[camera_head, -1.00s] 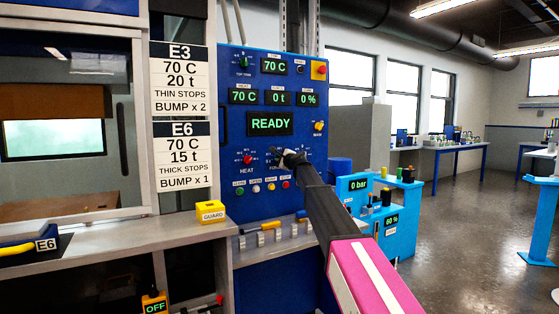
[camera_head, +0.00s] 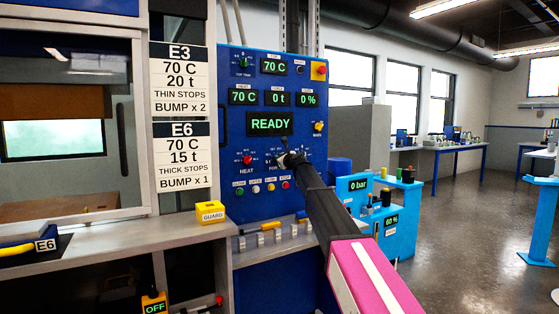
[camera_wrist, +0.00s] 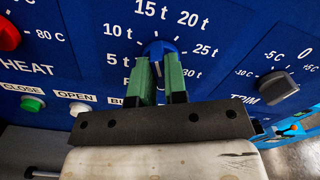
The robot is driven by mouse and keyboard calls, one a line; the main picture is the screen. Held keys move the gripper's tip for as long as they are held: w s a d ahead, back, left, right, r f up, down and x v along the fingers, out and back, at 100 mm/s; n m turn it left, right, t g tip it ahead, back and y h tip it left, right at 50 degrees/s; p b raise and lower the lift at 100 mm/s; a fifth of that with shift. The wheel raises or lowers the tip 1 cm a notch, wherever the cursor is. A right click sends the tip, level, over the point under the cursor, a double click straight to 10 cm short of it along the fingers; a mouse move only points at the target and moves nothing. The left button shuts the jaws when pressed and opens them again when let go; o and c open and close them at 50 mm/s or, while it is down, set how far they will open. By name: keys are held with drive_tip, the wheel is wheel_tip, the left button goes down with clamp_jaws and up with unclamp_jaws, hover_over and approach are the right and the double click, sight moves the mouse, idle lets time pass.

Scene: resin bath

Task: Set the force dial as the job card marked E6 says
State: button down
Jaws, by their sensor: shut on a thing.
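The E6 job card (camera_head: 182,156) hangs below the E3 card in the head view. It reads 70 C, 15 t, THICK STOPS, BUMP x 1. The force dial (camera_wrist: 159,47) is a blue knob on the blue panel, in the wrist view. Its scale labels include 5 t, 10 t, 15 t, 20 t, 25 t and 30 t. My gripper (camera_wrist: 161,72) is shut on the dial, with a green finger on each side. The dial's exact pointer direction is hard to read. In the head view my gripper (camera_head: 291,158) hides most of the dial.
The display (camera_head: 270,122) reads READY, and another reads 0 t. The red HEAT knob (camera_wrist: 8,34) is left of the dial and the grey TRIM knob (camera_wrist: 278,86) right. A row of buttons, including green CLOSE (camera_wrist: 32,104), lies below. A yellow GUARD block (camera_head: 210,212) stands on the ledge.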

idle(0.3)
drive_tip(key=shift+f, duration=0.1)
drive_tip(key=c, duration=1.1)
unclamp_jaws()
drive_tip(key=shift+c, duration=0.2)
drive_tip(key=v, duration=1.1)
drive_tip(key=shift+w, duration=0.1)
